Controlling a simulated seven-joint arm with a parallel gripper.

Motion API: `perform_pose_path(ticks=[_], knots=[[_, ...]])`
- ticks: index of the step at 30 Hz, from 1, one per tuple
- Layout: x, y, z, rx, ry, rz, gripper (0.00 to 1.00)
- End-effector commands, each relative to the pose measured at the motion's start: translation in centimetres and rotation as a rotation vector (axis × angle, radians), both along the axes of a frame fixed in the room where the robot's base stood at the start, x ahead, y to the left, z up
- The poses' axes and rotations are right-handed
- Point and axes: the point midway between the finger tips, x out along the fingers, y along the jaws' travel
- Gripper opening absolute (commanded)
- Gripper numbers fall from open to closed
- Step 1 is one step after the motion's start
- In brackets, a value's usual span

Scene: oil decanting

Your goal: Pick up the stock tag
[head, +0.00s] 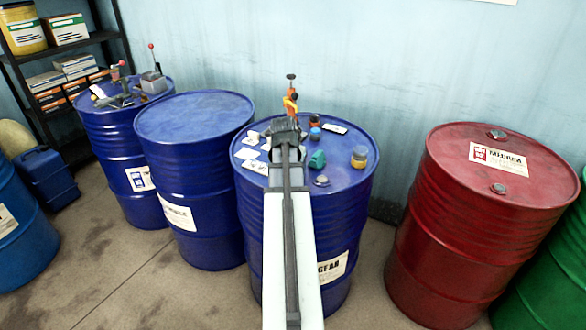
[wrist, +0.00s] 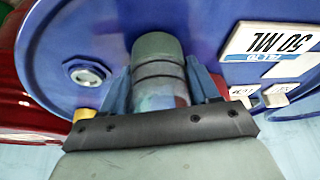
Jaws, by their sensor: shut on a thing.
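My gripper (head: 285,124) is over the far-left part of the top of the middle blue drum (head: 345,172). In the wrist view, its two bluish fingers (wrist: 162,90) are shut on a banded grey-green cylinder (wrist: 158,48). A white tag (wrist: 272,42) reading "50 ML" lies on the blue drum top, to the right of the fingers and apart from them. Smaller white tags (wrist: 275,89) lie just below it. In the head view, several white tags (head: 246,154) lie left of my gripper. I cannot tell which is the stock tag.
A teal piece (head: 317,159), a yellow-banded jar (head: 359,157) and a bung (head: 321,181) are on the drum top right of my arm. An orange tool (head: 291,101) stands upright behind my gripper. A red drum (head: 435,225) stands right, beyond a gap.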

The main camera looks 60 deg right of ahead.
Motion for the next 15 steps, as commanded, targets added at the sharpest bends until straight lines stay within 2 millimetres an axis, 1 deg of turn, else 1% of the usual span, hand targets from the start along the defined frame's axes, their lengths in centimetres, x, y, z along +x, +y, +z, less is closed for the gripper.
perform_pose_path(ticks=[6,7,12,15], knots=[[0.0,0.0,-0.27,0.0,0.0,0.0,0.2],[0.0,0.0,-0.27,0.0,0.0,0.0,0.62],[0.01,-0.01,-0.23,0.0,0.0,0.0,0.79],[0.01,0.0,-0.22,0.0,0.0,0.0,0.86]])
